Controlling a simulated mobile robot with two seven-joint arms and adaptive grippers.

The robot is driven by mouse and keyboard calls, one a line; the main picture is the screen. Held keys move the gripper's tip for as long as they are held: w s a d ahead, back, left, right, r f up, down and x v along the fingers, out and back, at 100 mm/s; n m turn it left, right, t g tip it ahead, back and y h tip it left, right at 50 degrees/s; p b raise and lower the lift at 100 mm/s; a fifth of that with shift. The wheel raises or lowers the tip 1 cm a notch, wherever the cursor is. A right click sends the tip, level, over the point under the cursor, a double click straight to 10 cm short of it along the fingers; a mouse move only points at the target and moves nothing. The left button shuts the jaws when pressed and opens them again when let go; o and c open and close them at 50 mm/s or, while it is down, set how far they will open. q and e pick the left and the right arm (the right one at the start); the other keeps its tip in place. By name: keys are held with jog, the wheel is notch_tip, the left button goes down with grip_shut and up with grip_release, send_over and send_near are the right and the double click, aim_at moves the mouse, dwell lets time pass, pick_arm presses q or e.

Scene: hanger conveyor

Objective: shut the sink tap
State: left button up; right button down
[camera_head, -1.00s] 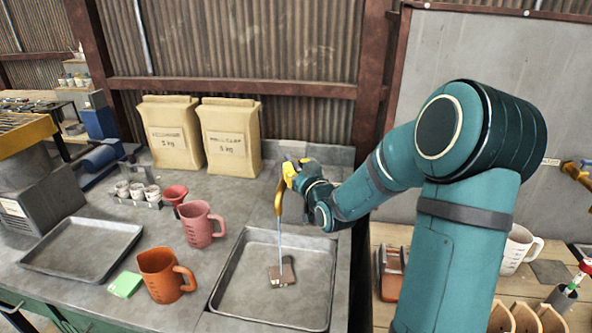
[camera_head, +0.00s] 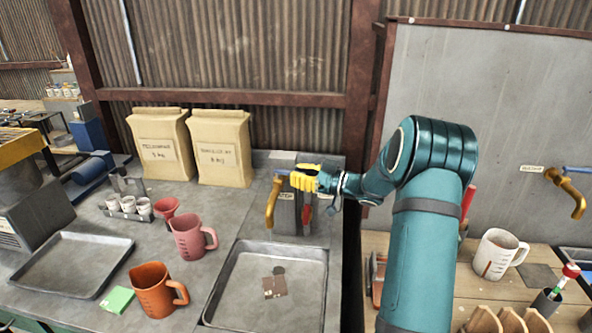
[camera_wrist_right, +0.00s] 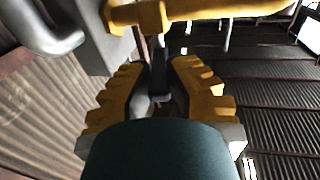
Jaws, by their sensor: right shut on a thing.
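The sink tap (camera_head: 272,203) is a yellow curved spout on a grey block behind the metal sink (camera_head: 262,312). No water stream shows below it. A small blue part (camera_head: 283,172) shows at its top. My right gripper (camera_head: 306,179), with yellow fingers, is at the tap's right side and shut on the tap handle, most of which the fingers hide. In the right wrist view, my right gripper (camera_wrist_right: 158,82) has a dark narrow part between its fingers, and a yellow pipe of the tap (camera_wrist_right: 150,16) crosses above. My left gripper is not in view.
A pink jug (camera_head: 188,237) and an orange jug (camera_head: 155,291) stand left of the sink, near a green block (camera_head: 116,300). A flat item (camera_head: 274,287) lies in the sink. Two paper bags (camera_head: 220,148) stand at the back. Another tap (camera_head: 572,192) is at far right.

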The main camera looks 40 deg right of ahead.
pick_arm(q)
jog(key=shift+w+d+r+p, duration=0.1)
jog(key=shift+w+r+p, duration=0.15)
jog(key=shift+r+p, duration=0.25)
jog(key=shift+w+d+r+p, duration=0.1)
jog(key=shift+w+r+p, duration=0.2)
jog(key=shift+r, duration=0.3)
pick_arm(e)
jog(key=shift+w+d+r+n+g+y, duration=0.1)
jog(key=shift+w+d+n+g+y, duration=0.05)
jog(key=shift+n+g+y, duration=0.4)
jog(key=shift+w+d+r+n+g+y, duration=0.15)
jog(key=shift+d+n+g+y, duration=0.2)
jog(key=shift+y, duration=0.35)
jog(key=shift+w+f+n+g+y, duration=0.15)
jog(key=shift+n+g+y, duration=0.15)
jog(key=shift+n+y, duration=0.3)
jog(key=shift+r, duration=0.1)
jog(key=c, duration=0.9)
grip_release()
jog(key=shift+w, duration=0.1)
jog(key=v, duration=1.2)
